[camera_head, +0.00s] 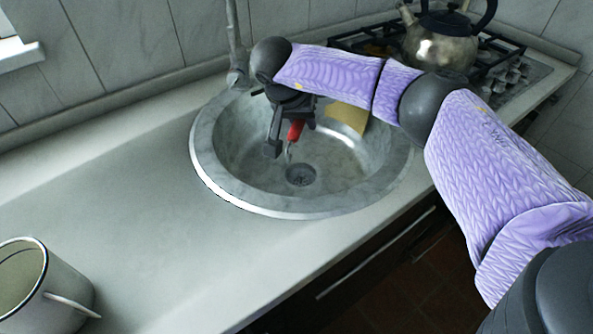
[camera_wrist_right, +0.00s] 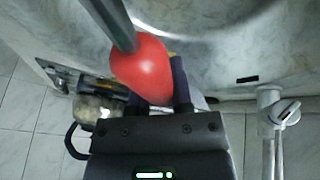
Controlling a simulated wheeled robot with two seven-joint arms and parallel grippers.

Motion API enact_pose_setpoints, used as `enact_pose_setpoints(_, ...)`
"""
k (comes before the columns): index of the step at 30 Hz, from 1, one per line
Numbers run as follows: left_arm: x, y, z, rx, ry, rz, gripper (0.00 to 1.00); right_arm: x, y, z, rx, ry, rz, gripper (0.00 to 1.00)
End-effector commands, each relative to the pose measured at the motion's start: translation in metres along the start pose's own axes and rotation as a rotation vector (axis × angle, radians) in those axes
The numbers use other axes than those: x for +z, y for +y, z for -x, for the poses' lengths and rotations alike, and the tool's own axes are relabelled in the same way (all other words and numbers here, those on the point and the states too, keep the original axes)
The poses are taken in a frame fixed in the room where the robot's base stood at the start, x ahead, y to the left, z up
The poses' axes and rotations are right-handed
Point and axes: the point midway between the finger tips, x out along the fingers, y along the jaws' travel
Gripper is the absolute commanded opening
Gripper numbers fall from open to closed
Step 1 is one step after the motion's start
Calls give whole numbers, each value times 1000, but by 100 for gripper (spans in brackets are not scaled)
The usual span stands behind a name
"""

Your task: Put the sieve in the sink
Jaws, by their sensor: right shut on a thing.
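My right gripper (camera_head: 290,136) points down inside the sink basin, near its back left wall. It is shut on a red handle (camera_head: 296,130), which also shows in the right wrist view (camera_wrist_right: 141,70) as a rounded red grip with a dark grey shaft. I take it for the sieve's handle, but no bowl or mesh can be made out. The sink (camera_head: 213,177) is a round grey metal basin with a drain (camera_head: 300,175) at its bottom. My left gripper is not in view.
A yellow-tan flat piece (camera_head: 347,117) is at the sink's back right. A faucet (camera_head: 237,60) stands behind the sink. A metal kettle (camera_head: 438,48) sits on the stove at the right. A cream pot (camera_head: 62,300) stands at the front left. The counter (camera_head: 130,190) between is clear.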

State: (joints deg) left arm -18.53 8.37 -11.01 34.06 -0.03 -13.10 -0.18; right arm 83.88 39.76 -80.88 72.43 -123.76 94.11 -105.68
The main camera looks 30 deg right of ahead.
Motion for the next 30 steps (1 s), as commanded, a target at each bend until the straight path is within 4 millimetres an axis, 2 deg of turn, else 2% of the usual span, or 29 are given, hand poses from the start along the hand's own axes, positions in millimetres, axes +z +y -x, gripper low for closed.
enact_pose_setpoints(1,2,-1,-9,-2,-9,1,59,4,-2,-10,1,-1,1,0)
enact_pose_setpoints(8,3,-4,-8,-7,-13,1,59,4,-2,-8,-1,2,1,0)
enact_pose_setpoints(9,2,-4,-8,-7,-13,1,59,4,-2,-8,-1,2,1,28)
enact_pose_setpoints(15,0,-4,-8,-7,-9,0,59,4,-2,-8,-1,1,1,67)
enact_pose_setpoints(23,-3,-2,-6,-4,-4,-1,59,3,-2,-3,-3,2,1,67)
enact_pose_setpoints(30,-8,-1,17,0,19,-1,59,1,-2,57,-6,4,1,67)
